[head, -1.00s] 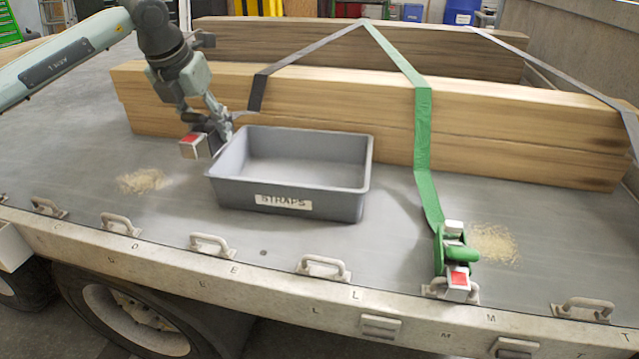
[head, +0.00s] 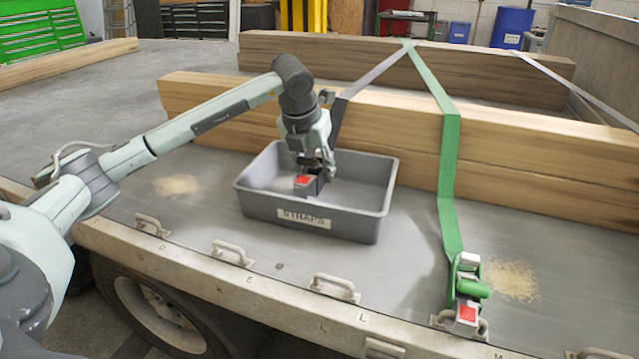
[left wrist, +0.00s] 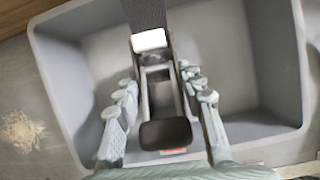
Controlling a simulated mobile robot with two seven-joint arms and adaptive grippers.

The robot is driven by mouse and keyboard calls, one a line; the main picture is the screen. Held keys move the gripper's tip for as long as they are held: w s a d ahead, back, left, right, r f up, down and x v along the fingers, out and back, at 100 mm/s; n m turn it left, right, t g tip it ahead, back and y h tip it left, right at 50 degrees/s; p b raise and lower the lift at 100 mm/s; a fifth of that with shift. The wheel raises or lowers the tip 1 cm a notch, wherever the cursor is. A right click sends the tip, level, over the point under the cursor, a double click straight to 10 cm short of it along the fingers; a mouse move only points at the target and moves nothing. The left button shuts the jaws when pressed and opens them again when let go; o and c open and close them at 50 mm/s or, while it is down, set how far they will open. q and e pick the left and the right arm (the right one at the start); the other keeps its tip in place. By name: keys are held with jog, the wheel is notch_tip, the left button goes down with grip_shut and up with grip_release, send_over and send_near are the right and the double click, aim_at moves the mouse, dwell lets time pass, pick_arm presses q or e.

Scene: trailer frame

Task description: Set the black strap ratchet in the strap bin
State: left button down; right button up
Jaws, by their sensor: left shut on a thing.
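The black strap ratchet (head: 308,186) has a red label and hangs from my left gripper (head: 318,168) over the inside of the grey strap bin (head: 262,206). The left wrist view shows the ratchet (left wrist: 158,100) between the two fingers of the left gripper (left wrist: 160,110), with the bin (left wrist: 285,70) around and below them. I cannot tell whether the ratchet touches the bin floor. The dark strap (head: 352,98) runs from behind the gripper up over the timber; it also shows at the top of the left wrist view (left wrist: 146,14). My right gripper is not in view.
Timber beams (head: 400,125) lie behind the bin. A green strap (head: 450,180) with its own ratchet (head: 468,290) is at the right, hooked near the bed edge. Metal tie-down loops (head: 333,287) line that edge. Sawdust patches (head: 176,186) lie on the bed.

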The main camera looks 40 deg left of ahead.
aim_at(319, 184)
pick_arm(q)
jog(key=shift+w+d+f, duration=0.3)
jog(key=shift+d, duration=0.05)
notch_tip(319, 184, down, 3)
jog(key=shift+f, duration=0.4)
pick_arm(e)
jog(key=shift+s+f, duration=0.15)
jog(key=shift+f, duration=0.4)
pick_arm(q)
jog(key=shift+f, duration=0.15)
jog(key=c, duration=1.4)
grip_release()
jog(key=o, duration=0.4)
jog(key=shift+o, duration=0.2)
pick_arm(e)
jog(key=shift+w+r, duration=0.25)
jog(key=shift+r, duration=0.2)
